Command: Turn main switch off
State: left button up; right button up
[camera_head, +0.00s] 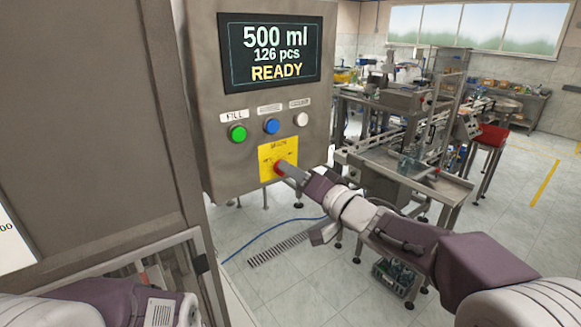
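The knob's exact angle is hidden. The display (270,53) reads "500 ml, 126 pcs, READY". Part of my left arm shows at the bottom left; its gripper is not in view.
Green (237,133), blue (271,126) and white (301,119) buttons sit above the yellow plate. A grey cabinet (95,110) fills the left. A conveyor machine (400,140) and red stool (492,136) stand behind on the right. A blue cable (270,232) lies on the floor.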

jog(key=shift+w+a, duration=0.4)
jog(key=shift+w, duration=0.15)
jog(key=shift+a, duration=0.1)
jog(key=shift+c, duration=0.9)
grip_shut()
